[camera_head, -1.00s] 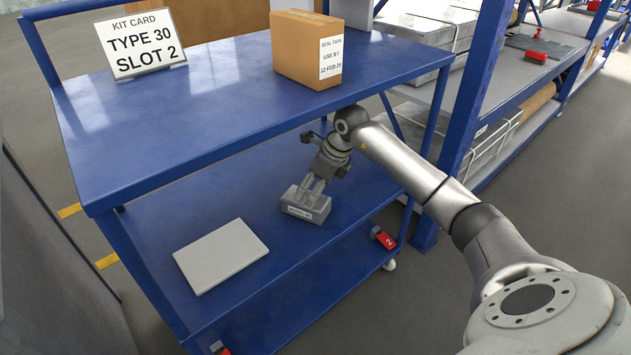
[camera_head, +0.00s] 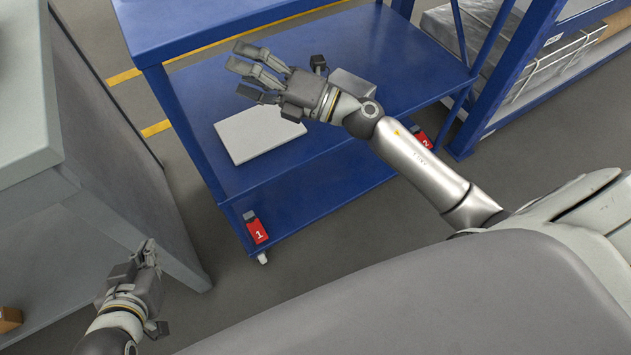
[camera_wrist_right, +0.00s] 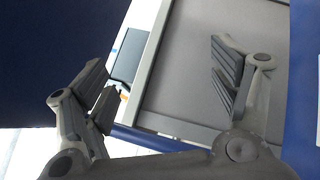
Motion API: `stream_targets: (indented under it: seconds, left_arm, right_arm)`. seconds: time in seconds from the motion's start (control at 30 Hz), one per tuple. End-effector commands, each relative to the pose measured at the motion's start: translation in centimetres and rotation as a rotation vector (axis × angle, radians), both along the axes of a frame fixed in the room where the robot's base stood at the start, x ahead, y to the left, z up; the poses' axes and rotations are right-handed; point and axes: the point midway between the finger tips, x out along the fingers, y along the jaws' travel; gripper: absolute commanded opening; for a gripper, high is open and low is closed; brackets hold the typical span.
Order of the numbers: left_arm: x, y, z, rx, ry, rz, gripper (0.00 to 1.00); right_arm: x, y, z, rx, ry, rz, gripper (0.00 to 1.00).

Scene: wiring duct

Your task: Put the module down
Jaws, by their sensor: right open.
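The module (camera_head: 353,84) is a grey block on the blue cart's lower shelf (camera_head: 345,150), partly hidden behind my right wrist. My right gripper (camera_head: 262,80) is open and empty, to the left of the module and apart from it, with its fingers pointing left. In the right wrist view my right gripper (camera_wrist_right: 165,88) has its fingers spread with nothing between them. My left gripper (camera_head: 145,262) is at the lower left, beside the grey cabinet; I cannot tell whether it is open.
A flat pale plate (camera_head: 258,134) lies on the lower shelf left of the module. A grey cabinet (camera_head: 105,165) stands left. A blue rack (camera_head: 505,75) stands right.

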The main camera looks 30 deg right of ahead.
Motion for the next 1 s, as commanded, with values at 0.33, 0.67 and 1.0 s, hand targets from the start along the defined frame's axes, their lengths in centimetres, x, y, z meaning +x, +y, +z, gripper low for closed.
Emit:
stream_targets:
  seconds: [0.33,0.67,1.0]
  left_arm:
    - [0.0,0.0,0.0,0.0,0.0,0.0,0.0]
    - [0.0,0.0,0.0,-0.001,0.0,-0.001,0.0]
    - [0.0,-0.1,0.0,-0.001,0.0,-0.001,0.0]
  right_arm:
    - [-4.0,-7.6,-5.3,0.988,0.649,-0.462,0.82]
    - [-14.5,-6.2,-16.5,1.428,1.356,-0.78,0.82]
    - [-16.7,-5.2,-17.7,1.466,1.479,-0.82,0.82]
